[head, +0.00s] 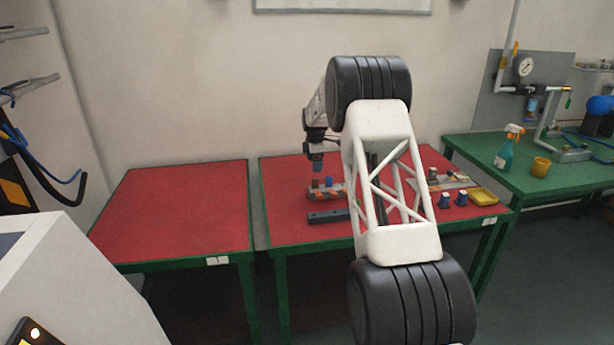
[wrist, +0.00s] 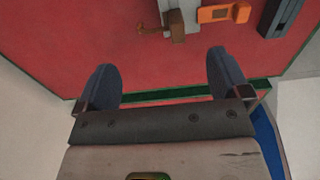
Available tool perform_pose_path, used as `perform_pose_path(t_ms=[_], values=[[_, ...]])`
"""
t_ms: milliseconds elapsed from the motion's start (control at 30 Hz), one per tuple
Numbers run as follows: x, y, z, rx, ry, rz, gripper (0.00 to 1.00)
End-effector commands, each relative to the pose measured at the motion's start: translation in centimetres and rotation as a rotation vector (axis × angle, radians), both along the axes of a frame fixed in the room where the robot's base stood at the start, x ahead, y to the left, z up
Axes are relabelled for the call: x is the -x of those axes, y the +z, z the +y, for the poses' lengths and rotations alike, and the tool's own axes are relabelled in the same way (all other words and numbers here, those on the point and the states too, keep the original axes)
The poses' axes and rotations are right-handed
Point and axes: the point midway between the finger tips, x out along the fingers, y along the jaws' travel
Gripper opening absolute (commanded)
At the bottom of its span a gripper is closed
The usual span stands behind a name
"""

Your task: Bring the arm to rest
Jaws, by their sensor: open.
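My gripper (wrist: 163,78) is open and empty in the wrist view, its two dark fingers spread wide above the edge of the red-topped table (wrist: 60,50). In the head view my gripper (head: 317,163) hangs down over the right-hand red table (head: 290,230), near a part with blue and orange-brown pieces on top (head: 325,188). Its fingers are too small there to make out. My white lattice arm link and black joints fill the middle of the head view and hide part of the table.
In the wrist view, a grey part with a brown fitting (wrist: 177,24), an orange device (wrist: 223,13) and a dark bar (wrist: 281,15) lie beyond the fingers. A yellow tray (head: 483,197) and small blue blocks (head: 461,198) sit right. The left red table (head: 180,210) is bare.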

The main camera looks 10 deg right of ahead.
Motion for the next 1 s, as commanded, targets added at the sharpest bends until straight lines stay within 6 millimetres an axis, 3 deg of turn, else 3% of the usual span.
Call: perform_pose_path(t_ms=[167, 367, 1000], values=[[0.5, 0.9, 0.1, 0.000, -0.014, -0.003, 0.95], [2.4, 3.2, 0.4, 0.001, -0.064, -0.011, 0.95], [14.0, 13.9, 2.1, -0.004, -0.338, -0.051, 0.95]])
